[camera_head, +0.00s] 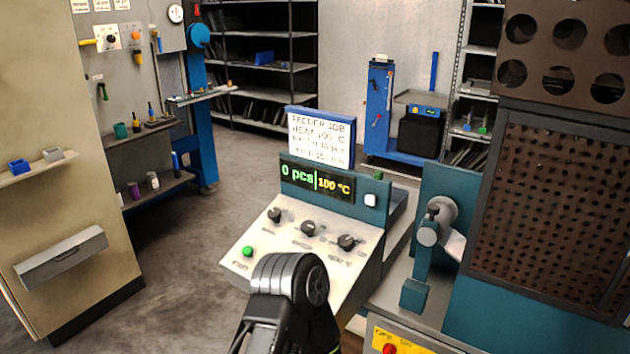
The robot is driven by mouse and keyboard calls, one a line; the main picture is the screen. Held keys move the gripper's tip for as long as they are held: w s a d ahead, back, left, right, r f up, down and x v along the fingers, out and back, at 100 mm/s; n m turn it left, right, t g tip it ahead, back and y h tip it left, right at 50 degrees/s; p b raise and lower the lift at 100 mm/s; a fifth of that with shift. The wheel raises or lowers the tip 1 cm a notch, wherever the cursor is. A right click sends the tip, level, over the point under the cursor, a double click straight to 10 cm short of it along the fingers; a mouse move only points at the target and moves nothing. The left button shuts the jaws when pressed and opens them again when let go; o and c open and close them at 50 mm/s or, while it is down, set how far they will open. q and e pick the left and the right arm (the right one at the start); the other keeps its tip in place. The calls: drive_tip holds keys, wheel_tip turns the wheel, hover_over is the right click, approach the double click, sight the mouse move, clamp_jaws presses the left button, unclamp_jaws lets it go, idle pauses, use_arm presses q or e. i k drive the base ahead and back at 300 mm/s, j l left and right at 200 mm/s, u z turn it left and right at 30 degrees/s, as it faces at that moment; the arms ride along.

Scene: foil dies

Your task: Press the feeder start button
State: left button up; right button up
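The slanted feeder control panel (285,265) stands in the middle of the head view. A round green button (247,251) sits at its lower left, with a small label below it that looks like START. Three dark knobs (308,229) sit in a row higher up. The display (317,180) above reads 0 pcs and 100 °C. No gripper fingers show.
A teal press (432,240) with a perforated guard (550,210) fills the right. A cream cabinet (60,200) stands left. Open floor (185,270) lies between.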

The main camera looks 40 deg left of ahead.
sight(247, 251)
drive_tip(key=j+u, duration=0.1)
drive_tip(key=u, duration=0.65)
drive_tip(key=j+u, duration=0.1)
drive_tip(key=u, duration=0.3)
drive_tip(key=i+u, duration=0.1)
drive_tip(key=u, duration=0.3)
